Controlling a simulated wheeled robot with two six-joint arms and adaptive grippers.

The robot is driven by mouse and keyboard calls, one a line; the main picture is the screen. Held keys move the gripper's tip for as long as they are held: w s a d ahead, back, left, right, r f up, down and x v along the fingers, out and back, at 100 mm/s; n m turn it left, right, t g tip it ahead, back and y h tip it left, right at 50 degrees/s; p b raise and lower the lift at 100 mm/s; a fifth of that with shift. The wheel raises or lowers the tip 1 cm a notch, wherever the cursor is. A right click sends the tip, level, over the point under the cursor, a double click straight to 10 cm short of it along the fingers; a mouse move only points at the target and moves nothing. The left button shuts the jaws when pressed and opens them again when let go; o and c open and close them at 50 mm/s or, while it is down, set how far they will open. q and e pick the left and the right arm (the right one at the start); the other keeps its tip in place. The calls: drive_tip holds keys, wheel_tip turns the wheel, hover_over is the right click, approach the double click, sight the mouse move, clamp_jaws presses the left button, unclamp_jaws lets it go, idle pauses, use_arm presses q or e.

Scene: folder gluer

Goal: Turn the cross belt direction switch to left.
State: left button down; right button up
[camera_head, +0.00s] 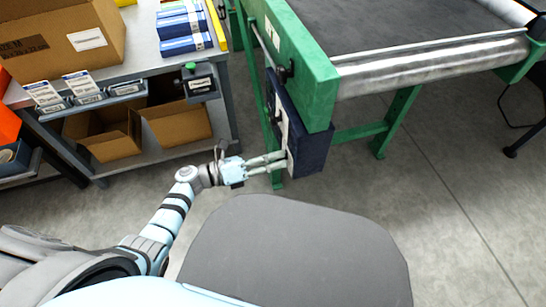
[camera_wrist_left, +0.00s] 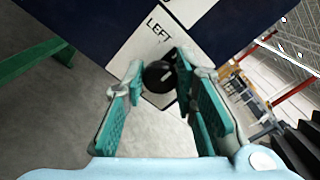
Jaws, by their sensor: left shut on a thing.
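The cross belt direction switch is a round black knob (camera_wrist_left: 158,76) on a white label plate (camera_wrist_left: 150,42) marked LEFT, seen in the left wrist view. It sits on a dark blue control box (camera_head: 308,155) fixed to the green conveyor frame (camera_head: 300,60) in the head view. My left gripper (camera_head: 282,159) reaches the side of the box. In the left wrist view the fingers of my left gripper (camera_wrist_left: 160,85) stand on both sides of the knob and are shut on it. A light line on the knob is tilted. My right gripper is not in view.
A grey workbench (camera_head: 140,60) with cartons and small blue boxes (camera_head: 185,30) stands at the left, with open cardboard boxes on its lower shelf (camera_head: 175,125). A belt with a metal roller (camera_head: 430,65) lies right of the box.

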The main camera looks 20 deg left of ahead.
use_arm(q)
drive_tip(key=shift+f+n+p, duration=0.1)
drive_tip(key=shift+n+p, duration=0.75)
drive_tip(key=shift+n, duration=3.75)
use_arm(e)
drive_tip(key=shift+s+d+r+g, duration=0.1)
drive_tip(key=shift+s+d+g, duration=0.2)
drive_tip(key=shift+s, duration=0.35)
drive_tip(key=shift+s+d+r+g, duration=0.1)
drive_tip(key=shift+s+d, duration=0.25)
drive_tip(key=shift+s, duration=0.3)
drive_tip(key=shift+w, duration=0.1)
use_arm(q)
drive_tip(key=c, duration=1.3)
unclamp_jaws()
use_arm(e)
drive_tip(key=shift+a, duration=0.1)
use_arm(q)
drive_tip(key=v, duration=1.2)
drive_tip(key=shift+a, duration=0.1)
